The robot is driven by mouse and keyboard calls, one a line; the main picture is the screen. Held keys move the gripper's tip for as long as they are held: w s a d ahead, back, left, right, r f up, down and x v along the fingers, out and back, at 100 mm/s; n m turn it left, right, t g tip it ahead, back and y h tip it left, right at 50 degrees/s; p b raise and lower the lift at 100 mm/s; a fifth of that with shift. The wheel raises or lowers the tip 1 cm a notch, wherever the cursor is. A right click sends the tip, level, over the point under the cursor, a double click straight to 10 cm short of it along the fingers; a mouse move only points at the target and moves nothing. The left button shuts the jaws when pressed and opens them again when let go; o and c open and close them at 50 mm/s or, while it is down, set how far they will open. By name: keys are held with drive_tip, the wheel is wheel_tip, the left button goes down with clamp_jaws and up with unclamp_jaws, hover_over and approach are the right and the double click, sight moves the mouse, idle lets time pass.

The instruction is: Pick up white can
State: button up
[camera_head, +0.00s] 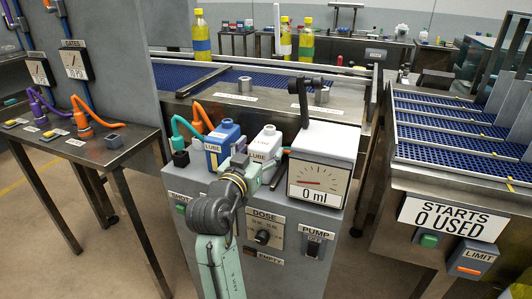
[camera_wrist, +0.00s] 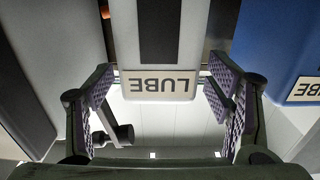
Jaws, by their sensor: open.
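The white can (camera_head: 269,138) with a LUBE label stands on the grey machine top, right of the blue can (camera_head: 222,142) in the head view. In the wrist view the white can (camera_wrist: 125,38) fills the top middle, upside down, with its dark stripe and label facing me. My gripper (camera_head: 262,170) is open and empty in front of the white can, hiding its lower part. In the wrist view its fingers (camera_wrist: 160,100) stand one on each side of the label. I cannot tell how far they reach along the can's sides.
The gauge box (camera_head: 318,184), reading 0 ml, stands close right of the white can. The blue can (camera_wrist: 270,45) is close on its other side. Teal and orange hoses (camera_head: 196,118) rise left of the cans. A blue conveyor (camera_head: 223,83) runs behind.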

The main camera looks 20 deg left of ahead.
drive_tip(key=w+p, duration=0.1)
drive_tip(key=w, duration=0.3)
drive_tip(key=shift+d, duration=0.15)
drive_tip(key=shift+c, duration=0.4)
drive_tip(key=c, duration=1.6)
